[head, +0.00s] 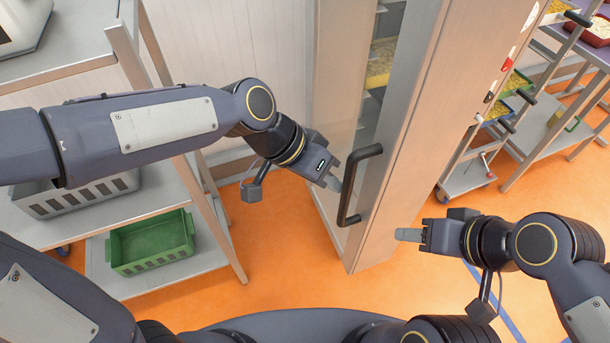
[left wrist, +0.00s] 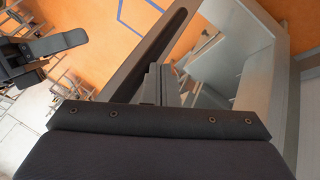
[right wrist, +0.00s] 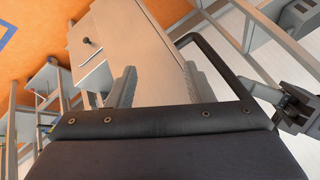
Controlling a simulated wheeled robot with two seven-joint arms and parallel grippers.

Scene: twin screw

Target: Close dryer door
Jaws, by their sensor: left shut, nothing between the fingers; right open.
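The dryer is a tall pale cabinet (head: 440,110) in the middle of the head view.
A metal rack at left holds a grey crate (head: 75,195) and a green crate (head: 150,243). Wheeled shelving (head: 470,165) with coloured bins stands at right. The orange floor (head: 405,275) is clear in front of the cabinet.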

